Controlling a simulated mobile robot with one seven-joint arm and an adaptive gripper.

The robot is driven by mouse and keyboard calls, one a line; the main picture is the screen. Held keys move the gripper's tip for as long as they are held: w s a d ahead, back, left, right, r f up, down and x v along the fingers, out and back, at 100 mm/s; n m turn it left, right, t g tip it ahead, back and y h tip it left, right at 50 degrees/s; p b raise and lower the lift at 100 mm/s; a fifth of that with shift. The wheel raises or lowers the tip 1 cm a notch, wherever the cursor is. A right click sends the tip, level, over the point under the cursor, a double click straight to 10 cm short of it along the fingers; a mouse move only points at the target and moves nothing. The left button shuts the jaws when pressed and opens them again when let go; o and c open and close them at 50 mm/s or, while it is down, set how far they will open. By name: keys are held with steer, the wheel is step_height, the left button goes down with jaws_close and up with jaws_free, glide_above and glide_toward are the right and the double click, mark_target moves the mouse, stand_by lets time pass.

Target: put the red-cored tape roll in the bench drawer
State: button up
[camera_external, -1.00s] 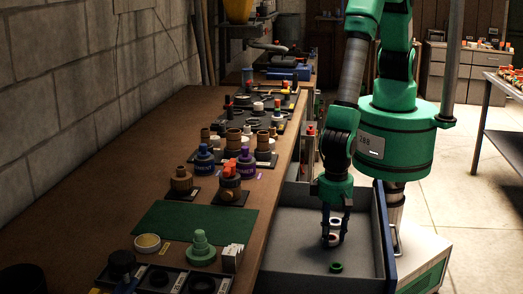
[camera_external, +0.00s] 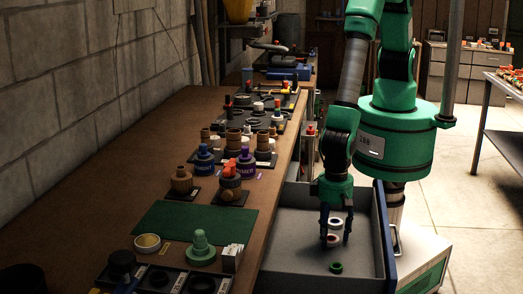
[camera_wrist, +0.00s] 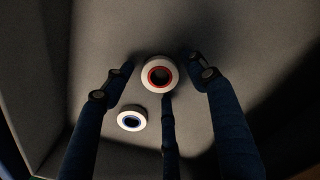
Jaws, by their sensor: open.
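The red-cored tape roll (camera_wrist: 148,85), white with a red ring at its core, is inside the open bench drawer (camera_external: 378,215). In the wrist view it sits between the spread fingers of my gripper (camera_wrist: 163,70), with gaps visible at both sides. My gripper is open and reaches down into the drawer, as the external view also shows (camera_external: 336,236). Two pale rolls show near the fingers there; I cannot tell which one is red-cored. I cannot tell whether the red-cored roll touches the drawer floor.
A blue-cored white roll (camera_wrist: 122,123) lies beside it in the drawer. The bench (camera_external: 135,135) on the left holds bottles, dark trays and a green mat (camera_external: 190,222). Bare drawer floor surrounds the rolls.

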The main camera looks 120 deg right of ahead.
step_height(320, 180, up, 12)
steer(key=p, duration=0.2)
stand_by(0.4)
steer(key=shift+r, duration=0.15)
stand_by(0.6)
steer(key=s+d+r+n+t, duration=0.15)
steer(key=d+r, duration=0.25)
steer(key=r, duration=0.6)
steer(key=s+d+r+n, duration=0.1)
steer(key=d+r+n, duration=0.3)
steer(key=r, duration=0.6)
steer(key=s+d+r+n+t, duration=0.15)
steer(key=d+r, duration=0.35)
steer(key=r, duration=0.5)
steer(key=s+d+r+n+t, duration=0.1)
steer(key=s+d+r+n, duration=0.1)
steer(key=s+d+r, duration=0.2)
steer(key=s+d+r+n, duration=0.2)
steer(key=s+d+r, duration=0.2)
steer(key=s, duration=0.7)
steer(key=s+d+r+n+t, duration=0.1)
steer(key=s+d+r+n, duration=0.1)
steer(key=s+d+r, duration=0.2)
steer(key=s+r, duration=0.2)
steer(key=s, duration=0.1)
steer(key=shift+s+d+r+n+t, duration=0.15)
steer(key=shift+s+r+n+t, duration=0.15)
steer(key=shift+n, duration=0.1)
